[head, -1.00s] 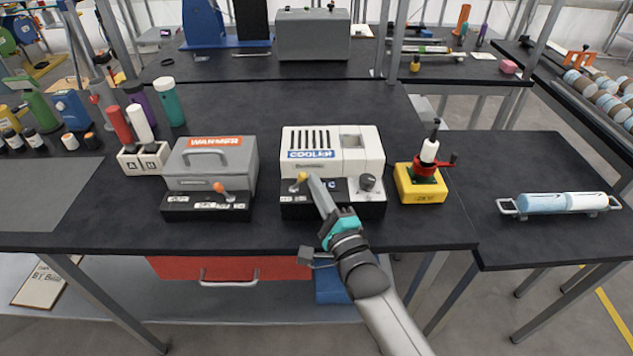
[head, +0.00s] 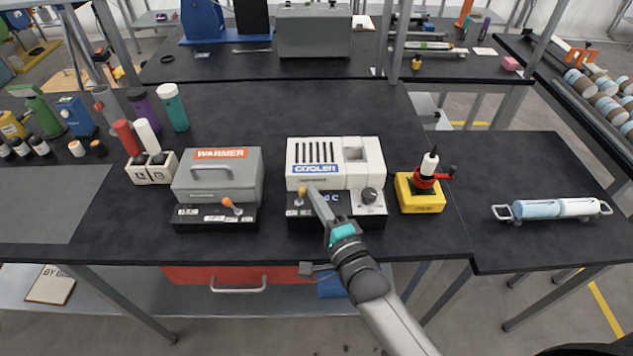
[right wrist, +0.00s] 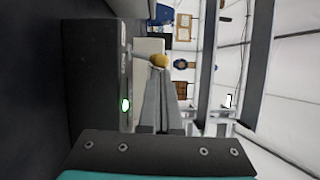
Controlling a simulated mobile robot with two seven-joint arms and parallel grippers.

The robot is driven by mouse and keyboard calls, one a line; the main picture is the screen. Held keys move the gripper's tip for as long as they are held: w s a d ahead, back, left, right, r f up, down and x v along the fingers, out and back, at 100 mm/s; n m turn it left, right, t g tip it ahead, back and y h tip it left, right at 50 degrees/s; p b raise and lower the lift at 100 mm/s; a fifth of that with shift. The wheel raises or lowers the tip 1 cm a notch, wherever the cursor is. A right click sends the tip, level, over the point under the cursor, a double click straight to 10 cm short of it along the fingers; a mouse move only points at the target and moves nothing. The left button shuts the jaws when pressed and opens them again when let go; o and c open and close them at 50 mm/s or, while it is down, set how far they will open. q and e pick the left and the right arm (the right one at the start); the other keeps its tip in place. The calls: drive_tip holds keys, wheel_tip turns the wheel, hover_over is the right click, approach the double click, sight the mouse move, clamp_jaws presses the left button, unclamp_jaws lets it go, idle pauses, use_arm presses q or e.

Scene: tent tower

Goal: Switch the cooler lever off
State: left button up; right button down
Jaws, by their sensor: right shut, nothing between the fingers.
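The white cooler (head: 374,177) stands on the dark bench, with a black front panel below its blue COOLER label. Its lever (head: 301,193) has a yellow-orange knob and sits at the left of that panel. My right gripper (head: 312,191) is shut and empty, its fingertips just right of the knob. In the right wrist view the knob (right wrist: 159,61) shows at the ends of the closed fingers (right wrist: 160,80); I cannot tell whether they touch. A green light (right wrist: 125,105) glows on the panel there. My left gripper is not in view.
A grey warmer (head: 217,180) with an orange-knobbed lever stands left of the cooler. A yellow block with a red-handled device (head: 420,195) stands close on its right. A bottle rack (head: 152,169) is farther left. The bench front edge lies just below the cooler.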

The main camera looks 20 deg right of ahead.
drive_tip(key=a+r+n+g+p, duration=0.1)
drive_tip(key=n+p, duration=0.1)
drive_tip(key=p, duration=0.2)
drive_tip(key=shift+w+a+r+n, duration=0.1)
drive_tip(key=shift+a+r+n, duration=0.1)
drive_tip(key=shift+n, duration=0.2)
drive_tip(key=shift+a+n+p, duration=0.15)
drive_tip(key=shift+n+p, duration=0.15)
drive_tip(key=shift+p, duration=0.1)
drive_tip(key=shift+w+a+p, duration=0.15)
drive_tip(key=shift+a+p, duration=0.2)
drive_tip(key=shift+p, duration=0.1)
drive_tip(key=shift+f, duration=0.1)
